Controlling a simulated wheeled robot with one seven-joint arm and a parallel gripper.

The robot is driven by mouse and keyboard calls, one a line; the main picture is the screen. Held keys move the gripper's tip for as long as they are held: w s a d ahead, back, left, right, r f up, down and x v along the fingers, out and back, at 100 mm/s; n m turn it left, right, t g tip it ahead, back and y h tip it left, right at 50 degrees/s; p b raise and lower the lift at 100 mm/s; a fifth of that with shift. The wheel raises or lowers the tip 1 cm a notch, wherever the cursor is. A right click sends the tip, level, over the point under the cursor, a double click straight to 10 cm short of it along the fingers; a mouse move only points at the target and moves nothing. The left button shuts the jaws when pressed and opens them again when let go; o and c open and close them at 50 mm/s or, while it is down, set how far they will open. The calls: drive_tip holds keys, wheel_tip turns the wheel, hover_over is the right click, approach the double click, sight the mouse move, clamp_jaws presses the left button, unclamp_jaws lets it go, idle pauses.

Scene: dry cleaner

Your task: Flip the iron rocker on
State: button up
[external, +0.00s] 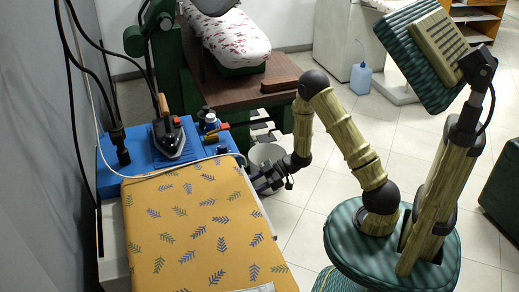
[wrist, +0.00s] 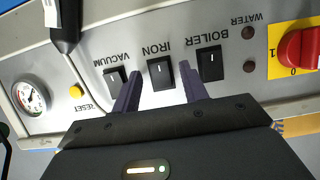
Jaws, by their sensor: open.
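The iron rocker (wrist: 160,73) is a black switch on the metal control panel, under the label IRON, in the middle of the wrist view. The vacuum rocker (wrist: 115,81) is to its left and the boiler rocker (wrist: 210,64) to its right. My gripper (wrist: 160,86) is open in front of the panel, its two purple fingers on either side of the iron rocker. I cannot tell whether the fingertips touch the panel. In the external view my gripper (external: 268,180) is at the right side of the ironing board (external: 200,225), and the panel is hidden.
A pressure gauge (wrist: 30,98), a yellow reset button (wrist: 75,91), a hanging dark cable (wrist: 68,35) and a red rotary switch (wrist: 300,48) are on the panel. The steam iron (external: 170,132) rests on the blue surface behind the board. A white bucket (external: 266,155) stands nearby.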

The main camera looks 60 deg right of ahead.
clamp_jaws()
drive_tip(key=f+t+y+b, duration=0.1)
drive_tip(key=t+y+b, duration=0.1)
drive_tip(key=b, duration=0.1)
drive_tip(key=shift+b, duration=0.35)
idle(0.4)
unclamp_jaws()
drive_tip(key=shift+d+r, duration=0.1)
